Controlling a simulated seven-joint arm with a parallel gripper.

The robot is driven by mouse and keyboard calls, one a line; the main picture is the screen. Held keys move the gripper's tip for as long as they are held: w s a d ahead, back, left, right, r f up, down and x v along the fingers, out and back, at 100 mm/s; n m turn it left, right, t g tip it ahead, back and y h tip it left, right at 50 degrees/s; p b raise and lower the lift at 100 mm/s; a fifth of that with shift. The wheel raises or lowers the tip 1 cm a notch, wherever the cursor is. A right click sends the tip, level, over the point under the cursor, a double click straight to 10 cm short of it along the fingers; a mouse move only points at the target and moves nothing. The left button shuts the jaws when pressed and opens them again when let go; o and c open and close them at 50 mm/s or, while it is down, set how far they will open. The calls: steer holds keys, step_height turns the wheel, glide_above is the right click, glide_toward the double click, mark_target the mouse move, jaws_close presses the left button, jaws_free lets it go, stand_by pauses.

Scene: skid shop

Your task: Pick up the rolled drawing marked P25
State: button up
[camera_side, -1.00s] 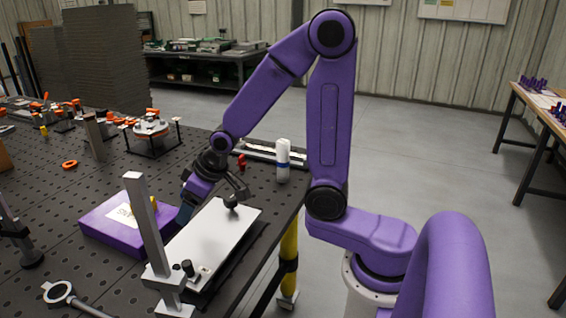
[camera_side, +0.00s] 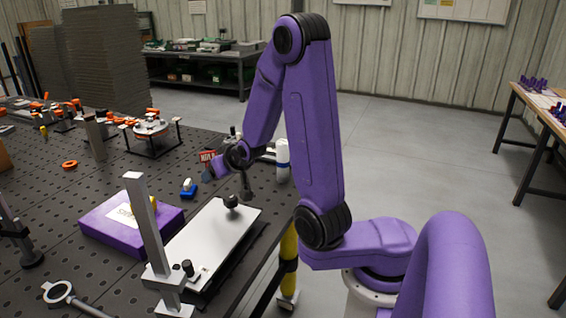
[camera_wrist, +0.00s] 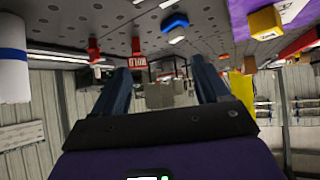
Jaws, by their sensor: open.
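A white roll with a blue band (camera_side: 283,160) stands upright near the right edge of the dark bench. It shows in the wrist view at the far left (camera_wrist: 13,62), partly cut off. I cannot read a P25 mark on it. My gripper (camera_side: 208,172) is above the bench, to the left of the roll and apart from it. In the wrist view my gripper (camera_wrist: 163,82) has its two fingers spread with nothing held between them.
A red HOLD sign (camera_wrist: 141,61) is just beyond my fingers. A blue and white item (camera_side: 188,188) and a purple box (camera_side: 108,224) are on the bench. A white plate (camera_side: 212,240) and a grey upright post (camera_side: 146,230) are nearer the camera.

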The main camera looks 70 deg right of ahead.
steer(key=s+d+m+h, duration=0.3)
steer(key=s+d+h, duration=0.1)
steer(key=s+d, duration=0.3)
steer(key=m+g+h, duration=0.1)
steer(key=m+h, duration=0.2)
glide_toward(284, 153)
steer(key=shift+x, duration=6.95)
steer(key=shift+d+r, duration=0.1)
steer(key=shift+r, duration=0.05)
steer(key=c, duration=1.1)
